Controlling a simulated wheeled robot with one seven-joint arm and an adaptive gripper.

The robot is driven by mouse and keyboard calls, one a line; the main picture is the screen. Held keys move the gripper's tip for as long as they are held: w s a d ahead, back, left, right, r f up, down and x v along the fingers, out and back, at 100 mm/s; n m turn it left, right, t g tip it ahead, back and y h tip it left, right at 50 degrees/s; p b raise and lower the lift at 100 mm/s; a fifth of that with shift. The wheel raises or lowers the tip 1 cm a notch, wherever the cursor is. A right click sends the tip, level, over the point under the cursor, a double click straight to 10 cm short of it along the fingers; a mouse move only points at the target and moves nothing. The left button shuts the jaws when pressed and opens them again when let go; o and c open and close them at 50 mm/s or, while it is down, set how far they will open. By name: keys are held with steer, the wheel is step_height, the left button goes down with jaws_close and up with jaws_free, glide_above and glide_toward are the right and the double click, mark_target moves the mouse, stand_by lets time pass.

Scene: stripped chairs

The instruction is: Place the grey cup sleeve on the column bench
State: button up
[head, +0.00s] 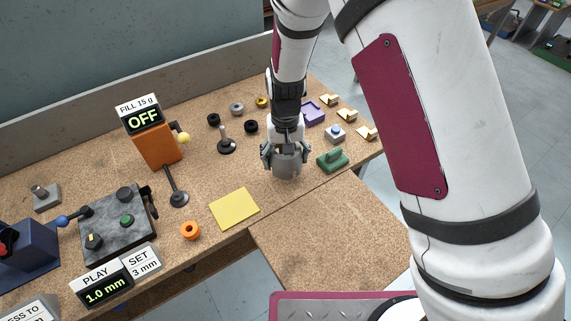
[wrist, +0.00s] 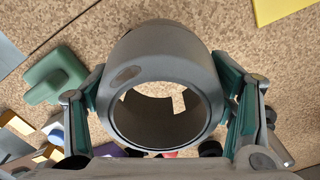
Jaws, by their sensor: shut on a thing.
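The grey cup sleeve (head: 287,169) is a short, wide, hollow ring. My gripper (head: 285,156) points down over the cork-topped bench (head: 300,208) and is shut on the sleeve. In the wrist view the sleeve (wrist: 165,45) sits between the two green-padded fingers, with cork showing through its bore. The sleeve is upright at or just above the bench top. I cannot tell whether it touches. No label shows which surface is the column bench.
A green handled block (head: 333,160) stands close right of the sleeve. A yellow mat (head: 234,208), an orange ring (head: 190,230) and an orange grinder-like box (head: 158,149) are to the left. Small parts and a purple tray (head: 313,114) lie behind. Bare cork lies in front.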

steer(key=shift+f, duration=1.75)
steer(key=shift+f, duration=0.1)
steer(key=o, duration=1.5)
step_height(320, 180, up, 12)
steer(key=shift+w+r, duration=0.1)
steer(key=shift+r, duration=0.15)
